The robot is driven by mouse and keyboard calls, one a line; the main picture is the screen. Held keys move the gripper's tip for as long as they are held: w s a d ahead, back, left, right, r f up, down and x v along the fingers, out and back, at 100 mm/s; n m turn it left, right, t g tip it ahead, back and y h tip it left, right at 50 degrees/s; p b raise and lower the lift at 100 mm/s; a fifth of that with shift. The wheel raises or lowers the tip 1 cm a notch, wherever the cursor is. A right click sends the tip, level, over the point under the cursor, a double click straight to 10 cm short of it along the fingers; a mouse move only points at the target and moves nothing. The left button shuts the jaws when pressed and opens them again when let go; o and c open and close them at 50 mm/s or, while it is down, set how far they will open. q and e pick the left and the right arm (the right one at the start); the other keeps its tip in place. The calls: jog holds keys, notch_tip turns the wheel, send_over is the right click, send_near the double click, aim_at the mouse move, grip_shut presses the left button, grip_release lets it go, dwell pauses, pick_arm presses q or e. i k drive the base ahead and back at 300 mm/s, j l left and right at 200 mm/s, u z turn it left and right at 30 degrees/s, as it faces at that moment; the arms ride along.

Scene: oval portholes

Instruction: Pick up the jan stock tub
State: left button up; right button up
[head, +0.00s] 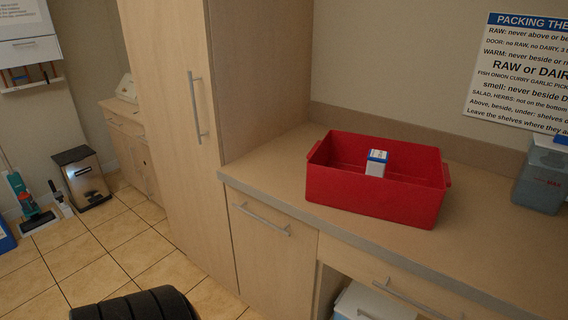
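I cannot make out the name "jan stock" on anything in the head view. A red open tub (374,196) with end handles stands on the counter, right of the tall cupboard. A small white carton with a blue top (376,163) is in it. A grey container (540,183) with a blue-and-white top stands at the right edge, partly cut off; its small marking is unreadable. Neither of my grippers is in view.
The counter (480,250) is clear around the red tub. A tall cupboard (168,110) borders it on the left. A white box (372,303) sits in the open space below. A bin (83,178) stands on the tiled floor (105,255). A packing sign (520,70) hangs behind.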

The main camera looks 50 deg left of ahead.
aim_at(377, 160)
jog(key=u, duration=1.05)
jog(key=i+j+u, duration=0.5)
jog(key=i+j, duration=0.05)
jog(key=i, duration=0.05)
